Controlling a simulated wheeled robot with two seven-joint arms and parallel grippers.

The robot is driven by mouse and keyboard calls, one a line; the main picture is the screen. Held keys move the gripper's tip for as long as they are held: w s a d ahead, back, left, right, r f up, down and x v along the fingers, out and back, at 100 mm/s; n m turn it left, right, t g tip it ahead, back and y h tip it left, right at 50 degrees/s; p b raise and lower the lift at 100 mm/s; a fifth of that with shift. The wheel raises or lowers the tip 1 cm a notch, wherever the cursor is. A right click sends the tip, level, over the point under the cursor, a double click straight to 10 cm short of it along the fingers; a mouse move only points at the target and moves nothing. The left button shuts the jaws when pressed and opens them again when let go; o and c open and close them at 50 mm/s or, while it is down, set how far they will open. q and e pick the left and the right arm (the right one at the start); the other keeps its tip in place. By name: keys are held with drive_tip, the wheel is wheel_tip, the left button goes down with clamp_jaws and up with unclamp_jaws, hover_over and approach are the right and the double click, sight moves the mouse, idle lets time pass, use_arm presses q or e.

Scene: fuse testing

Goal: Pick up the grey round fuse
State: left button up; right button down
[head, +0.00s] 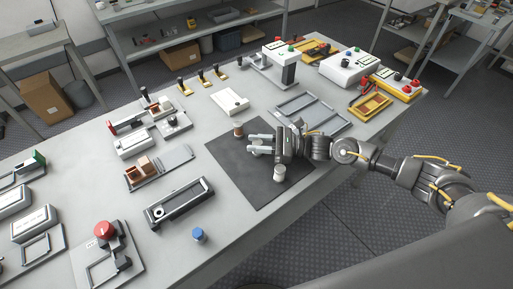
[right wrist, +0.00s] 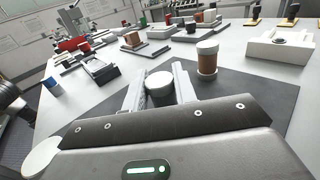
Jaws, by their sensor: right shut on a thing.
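The grey round fuse (right wrist: 159,82), with a pale round top, stands upright between the two fingers of my right gripper (right wrist: 158,88) in the right wrist view. The right gripper is shut on it, low over the dark mat (head: 240,168). In the head view my right gripper (head: 262,144) reaches in from the right and mostly hides the held fuse. Whether the fuse still touches the mat I cannot tell. My left gripper is not in view.
A brown fuse with a pale top (head: 238,130) stands close beyond the gripper. A pale round piece (head: 279,172) stands on the mat's near side. A blue-topped piece (head: 199,234) stands near the table edge. Trays and fixtures (head: 180,201) lie left; a grey frame (head: 312,112) lies behind.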

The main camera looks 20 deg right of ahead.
sight(257, 141)
drive_tip(key=shift+r, duration=0.1)
idle(0.3)
drive_tip(key=shift+r+p, duration=1.2)
drive_tip(key=shift+r, duration=1.35)
drive_tip(key=shift+r+p, duration=0.9)
drive_tip(key=shift+r, duration=1.5)
